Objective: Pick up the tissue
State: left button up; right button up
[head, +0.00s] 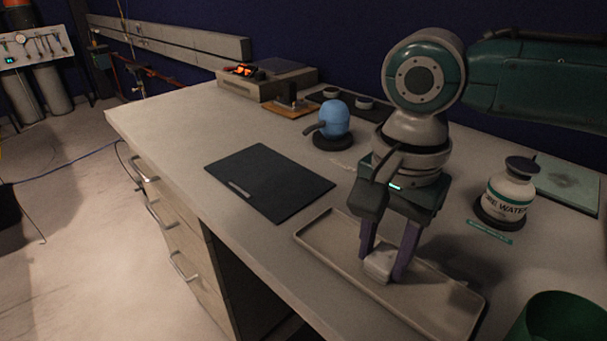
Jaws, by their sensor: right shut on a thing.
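The tissue (379,264) is a small pale, crumpled-looking piece low between the fingers of my right gripper (385,268). My right gripper points down over the beige tray (322,231), with its two purple fingers shut on the tissue. The tissue is at or just above the tray's floor; I cannot tell whether it touches. The fingers hide its sides. My left gripper is not in view.
A dark flat mat (268,180) lies left of the tray. A blue round bottle (334,119) stands behind it. A white labelled water bottle (508,194) is right of my gripper. A green container (560,318) stands at the front right. The desk's left end is clear.

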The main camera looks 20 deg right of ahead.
aim_at(382, 258)
grip_shut()
jog(key=shift+r, duration=0.1)
jog(key=shift+r, duration=0.25)
notch_tip(382, 258, up, 19)
jog(key=p, duration=0.4)
jog(key=shift+r, duration=0.2)
